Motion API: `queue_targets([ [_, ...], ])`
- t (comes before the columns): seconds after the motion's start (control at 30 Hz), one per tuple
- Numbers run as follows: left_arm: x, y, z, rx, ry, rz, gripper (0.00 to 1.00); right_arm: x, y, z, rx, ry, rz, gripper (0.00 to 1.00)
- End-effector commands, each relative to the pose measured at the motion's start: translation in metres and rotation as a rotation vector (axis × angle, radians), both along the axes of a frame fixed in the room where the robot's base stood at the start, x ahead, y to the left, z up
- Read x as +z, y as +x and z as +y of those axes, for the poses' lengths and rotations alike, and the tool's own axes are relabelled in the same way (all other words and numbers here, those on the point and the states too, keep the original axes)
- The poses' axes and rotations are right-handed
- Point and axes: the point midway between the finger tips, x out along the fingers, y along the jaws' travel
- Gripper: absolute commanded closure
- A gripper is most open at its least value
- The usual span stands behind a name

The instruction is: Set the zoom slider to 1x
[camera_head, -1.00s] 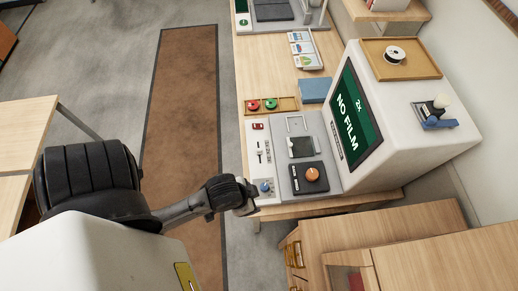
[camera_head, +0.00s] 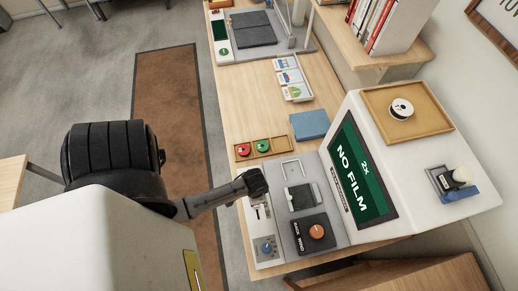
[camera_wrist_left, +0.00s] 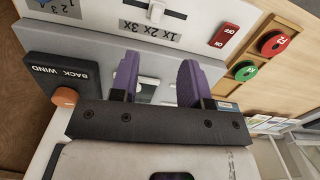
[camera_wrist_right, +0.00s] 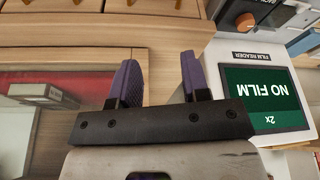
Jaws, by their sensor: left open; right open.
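The zoom slider's small light knob (camera_wrist_left: 157,11) shows in the left wrist view beside the middle of the 1X 2X 3X label (camera_wrist_left: 152,30). The reader screen (camera_head: 362,172) reads "2x" and "NO FILM". My left gripper (camera_wrist_left: 157,78) is open, its purple fingers apart over the control panel, with nothing between them but panel surface. In the head view my left gripper (camera_head: 256,182) is over the far part of the white control strip (camera_head: 262,226) and partly covers it. My right gripper (camera_wrist_right: 160,80) is open and empty in its wrist view, away from the slider.
Near the slider are a blue knob (camera_head: 267,248), an orange BACK/WIND knob (camera_head: 316,231) and a red off/on switch (camera_wrist_left: 224,35). A tray (camera_head: 284,145) with red and green reels and a blue book (camera_head: 310,124) lie beyond. Wooden drawers (camera_wrist_right: 120,28) face my right gripper.

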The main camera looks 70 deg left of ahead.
Motion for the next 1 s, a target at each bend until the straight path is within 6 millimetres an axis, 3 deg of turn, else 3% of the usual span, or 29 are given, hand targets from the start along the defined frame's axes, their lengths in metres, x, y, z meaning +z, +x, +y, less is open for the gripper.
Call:
queue_targets([
  [0.27,-0.016,0.004,-0.001,-0.083,-0.006,-0.026,0.57,-0.001,0.0,-0.007,0.005,-0.021,0.0,0.57],
  [0.7,-0.095,0.004,0.0,-0.082,-0.004,-0.027,0.57,-0.008,-0.001,-0.006,0.008,-0.019,0.0,0.57],
  [1.0,-0.13,0.004,0.0,-0.081,-0.004,-0.027,0.57,-0.013,-0.001,-0.004,0.003,-0.011,0.0,0.57],
])
